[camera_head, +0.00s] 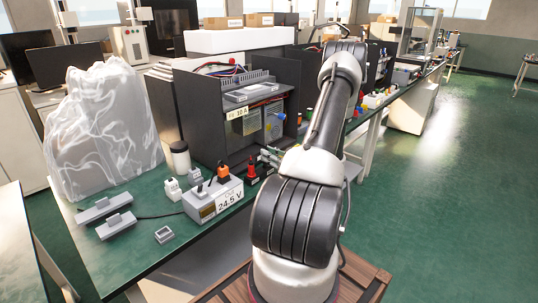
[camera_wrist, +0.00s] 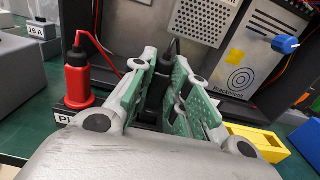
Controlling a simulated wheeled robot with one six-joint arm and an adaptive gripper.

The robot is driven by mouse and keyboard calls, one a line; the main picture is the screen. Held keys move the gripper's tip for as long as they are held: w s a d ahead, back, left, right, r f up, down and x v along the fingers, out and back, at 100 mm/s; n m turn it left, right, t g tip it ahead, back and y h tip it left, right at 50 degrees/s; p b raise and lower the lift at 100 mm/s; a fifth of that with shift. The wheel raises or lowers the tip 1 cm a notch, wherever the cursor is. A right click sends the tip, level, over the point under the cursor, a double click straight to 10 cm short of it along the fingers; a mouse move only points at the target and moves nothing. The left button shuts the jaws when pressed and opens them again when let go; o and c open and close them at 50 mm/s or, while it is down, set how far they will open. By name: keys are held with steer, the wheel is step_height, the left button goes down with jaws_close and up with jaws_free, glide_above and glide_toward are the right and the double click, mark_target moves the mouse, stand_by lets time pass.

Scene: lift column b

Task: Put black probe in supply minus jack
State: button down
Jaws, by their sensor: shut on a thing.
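My gripper (camera_wrist: 166,72) is shut on the black probe (camera_wrist: 157,92), which stands roughly upright between its green pads in the wrist view. The probe's lower end is hidden by the fingers and the wrist. In the head view the gripper (camera_head: 270,156) shows small beside the dark cabinet, partly behind my arm. The red probe (camera_wrist: 77,78) stands upright just left of the gripper, in a holder with a partly hidden label; it also shows in the head view (camera_head: 251,166). A grey box reading 24.5 V (camera_head: 213,203) has an orange plug on top. I cannot make out the minus jack.
The dark cabinet (camera_head: 222,125) with its grey unit stands right behind the gripper. A blue knob (camera_wrist: 286,44) juts from the cabinet. A plastic-covered object (camera_head: 100,125) fills the bench's left.

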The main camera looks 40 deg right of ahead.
steer(key=shift+f, duration=0.75)
steer(key=c, duration=1.3)
jaws_free()
steer(key=s, duration=1.2)
steer(key=shift+d, duration=0.45)
steer(key=shift+f, duration=0.1)
